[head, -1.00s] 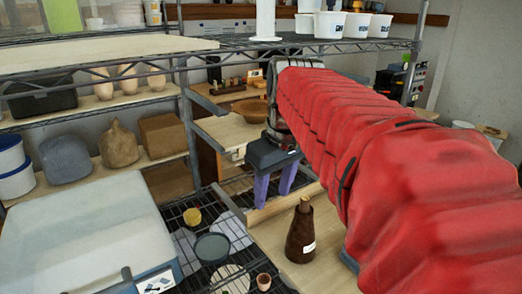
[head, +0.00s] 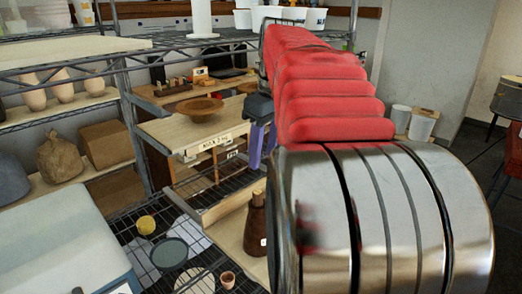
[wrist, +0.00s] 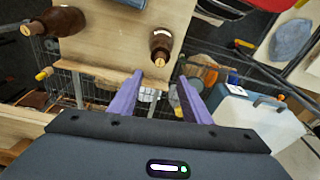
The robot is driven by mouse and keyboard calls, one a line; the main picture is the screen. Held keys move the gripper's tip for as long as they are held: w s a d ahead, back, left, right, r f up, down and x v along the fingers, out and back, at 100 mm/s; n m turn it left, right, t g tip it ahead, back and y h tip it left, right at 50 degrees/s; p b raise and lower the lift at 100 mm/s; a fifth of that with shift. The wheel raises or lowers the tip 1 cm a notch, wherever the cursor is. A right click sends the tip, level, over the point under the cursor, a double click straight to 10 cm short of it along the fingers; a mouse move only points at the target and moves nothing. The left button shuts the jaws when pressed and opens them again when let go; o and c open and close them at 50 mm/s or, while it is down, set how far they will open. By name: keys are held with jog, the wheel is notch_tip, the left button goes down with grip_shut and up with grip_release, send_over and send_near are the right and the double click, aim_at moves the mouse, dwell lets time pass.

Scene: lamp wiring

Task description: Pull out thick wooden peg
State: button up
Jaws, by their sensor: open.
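A dark brown bottle (head: 257,232) stands on a wooden board, partly hidden by my arm. A wooden stopper (head: 258,198) sits in its neck; this may be the thick wooden peg. The wrist view shows two brown bottles, one at the left (wrist: 62,20) and one at the middle (wrist: 161,38), each with a pale round stopper, the left one (wrist: 26,29) and the middle one (wrist: 160,56). My gripper (head: 262,152) has purple fingers, apart and empty. In the wrist view my gripper (wrist: 161,78) has its fingertips around the line of the middle stopper, not visibly touching it.
A wire shelf with a green-grey round dish (head: 169,253), a yellow knob (head: 146,225) and a small cup (head: 227,279) lies left of the bottle. A wooden bowl (head: 200,108) stands on a shelf behind. A white-lidded box (head: 60,240) fills the lower left.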

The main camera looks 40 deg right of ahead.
aim_at(258, 192)
jog(key=f, duration=0.4)
jog(key=w+f, duration=0.1)
jog(key=f, duration=0.4)
jog(key=w+f, duration=0.1)
jog(key=f, duration=0.3)
jog(key=shift+a+f, duration=0.15)
jog(key=shift+f, duration=0.05)
jog(key=shift+c, duration=0.5)
grip_shut()
jog(key=shift+r, duration=0.7)
dwell(0.8)
jog(key=shift+r, duration=2.8)
